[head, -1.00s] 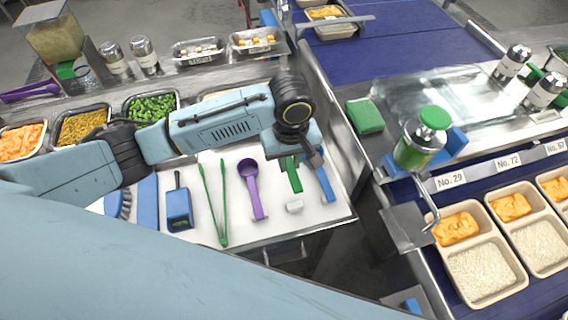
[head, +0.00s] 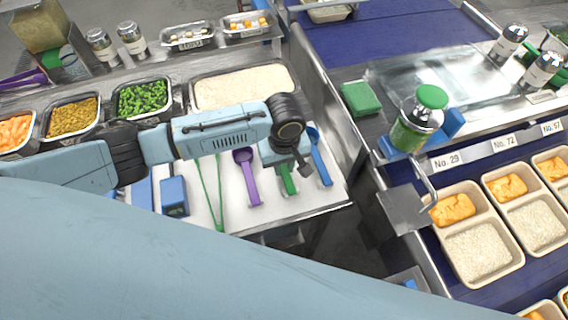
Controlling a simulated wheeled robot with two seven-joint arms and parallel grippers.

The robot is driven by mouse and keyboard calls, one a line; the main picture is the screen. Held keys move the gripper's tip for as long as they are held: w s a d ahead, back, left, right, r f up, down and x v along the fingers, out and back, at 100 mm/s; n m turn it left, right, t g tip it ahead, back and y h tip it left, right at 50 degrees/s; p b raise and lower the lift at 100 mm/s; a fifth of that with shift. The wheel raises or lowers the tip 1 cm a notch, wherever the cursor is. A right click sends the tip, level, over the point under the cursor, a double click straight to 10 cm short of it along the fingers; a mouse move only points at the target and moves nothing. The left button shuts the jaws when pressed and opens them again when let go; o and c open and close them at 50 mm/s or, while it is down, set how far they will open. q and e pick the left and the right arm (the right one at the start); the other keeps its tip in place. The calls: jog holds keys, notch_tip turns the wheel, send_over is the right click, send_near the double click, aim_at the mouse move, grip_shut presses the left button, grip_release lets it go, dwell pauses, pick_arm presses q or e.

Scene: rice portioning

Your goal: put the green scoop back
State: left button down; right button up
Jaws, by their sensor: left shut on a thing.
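My left gripper (head: 290,163) comes down from its wrist over the right part of the white tool tray (head: 330,195). It is shut on the green scoop (head: 287,181). Part of the scoop's green handle shows below the gripper, and the rest is hidden behind the wrist. The scoop is over the tray, between a purple scoop (head: 247,177) and a blue scoop (head: 322,165). I cannot tell whether it touches the tray. My right gripper is out of view.
Green tongs (head: 219,200) and a blue scoop-like tool (head: 174,197) lie further left. A rice pan (head: 242,85) and a pan of green vegetables (head: 144,98) stand behind. A gap separates the tray from the right counter, with its green-lidded jar (head: 412,130) and meal trays (head: 480,245).

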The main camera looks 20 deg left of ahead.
aim_at(284, 169)
pick_arm(q)
jog(key=c, duration=1.3)
grip_release()
jog(key=shift+r, duration=0.1)
notch_tip(284, 169, up, 12)
jog(key=p, duration=0.1)
jog(key=shift+s, duration=0.1)
